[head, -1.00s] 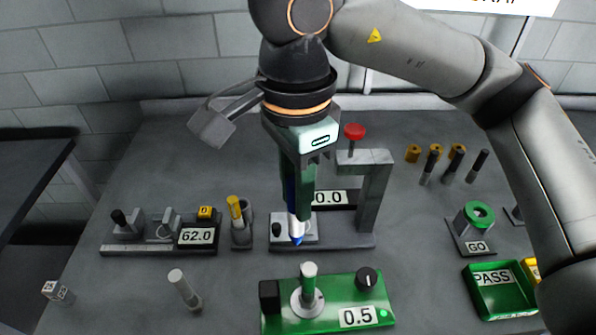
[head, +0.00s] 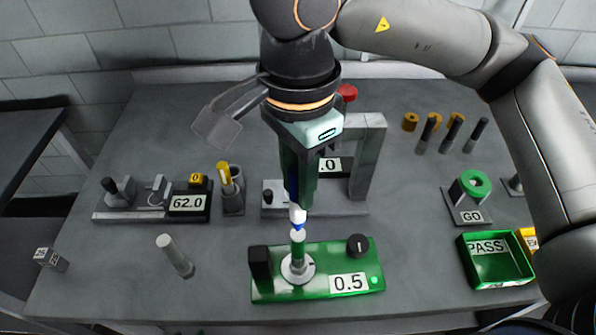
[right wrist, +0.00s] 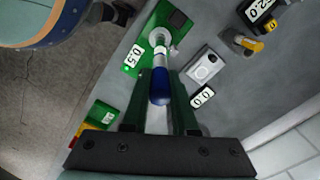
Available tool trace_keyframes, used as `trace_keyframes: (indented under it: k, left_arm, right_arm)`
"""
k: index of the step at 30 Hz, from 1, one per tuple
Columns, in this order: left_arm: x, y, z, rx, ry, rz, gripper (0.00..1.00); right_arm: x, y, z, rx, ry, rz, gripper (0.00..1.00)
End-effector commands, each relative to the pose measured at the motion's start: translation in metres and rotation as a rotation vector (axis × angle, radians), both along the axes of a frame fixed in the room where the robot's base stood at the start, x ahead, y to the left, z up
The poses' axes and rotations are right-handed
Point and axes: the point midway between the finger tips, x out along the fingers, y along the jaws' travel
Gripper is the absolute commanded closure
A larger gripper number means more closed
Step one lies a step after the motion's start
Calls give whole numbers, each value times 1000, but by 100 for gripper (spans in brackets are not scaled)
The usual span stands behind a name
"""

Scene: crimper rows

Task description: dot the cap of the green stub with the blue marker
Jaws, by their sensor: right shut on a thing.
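My right gripper (head: 299,192) is shut on the blue marker, which points straight down. The marker's white collar and blue tip (head: 297,222) show below the fingers; its blue body (right wrist: 160,86) shows between the fingers in the right wrist view. The green stub (head: 298,246) stands upright in a round metal seat (head: 298,270) on the green fixture (head: 320,262). The marker tip is right at the top of the stub's cap; I cannot tell whether it touches, since the tip covers the cap's top. My left gripper is not in view.
The fixture carries a black block (head: 260,268), a knob (head: 358,245) and a 0.5 display (head: 349,282). A grey stub (head: 175,256) stands to the left. A grey press frame (head: 367,155) stands behind the gripper. A green PASS tray (head: 496,262) is at the right.

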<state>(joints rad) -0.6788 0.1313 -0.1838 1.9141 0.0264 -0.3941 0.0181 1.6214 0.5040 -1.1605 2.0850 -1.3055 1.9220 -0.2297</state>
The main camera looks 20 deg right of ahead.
Motion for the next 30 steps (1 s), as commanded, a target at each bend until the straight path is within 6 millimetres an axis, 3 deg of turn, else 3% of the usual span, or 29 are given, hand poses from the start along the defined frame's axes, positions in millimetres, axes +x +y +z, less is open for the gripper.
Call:
trace_keyframes:
  k: [30]
  left_arm:
    - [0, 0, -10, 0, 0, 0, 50]
  right_arm:
    - [1, 0, -5, 0, -1, 0, 100]
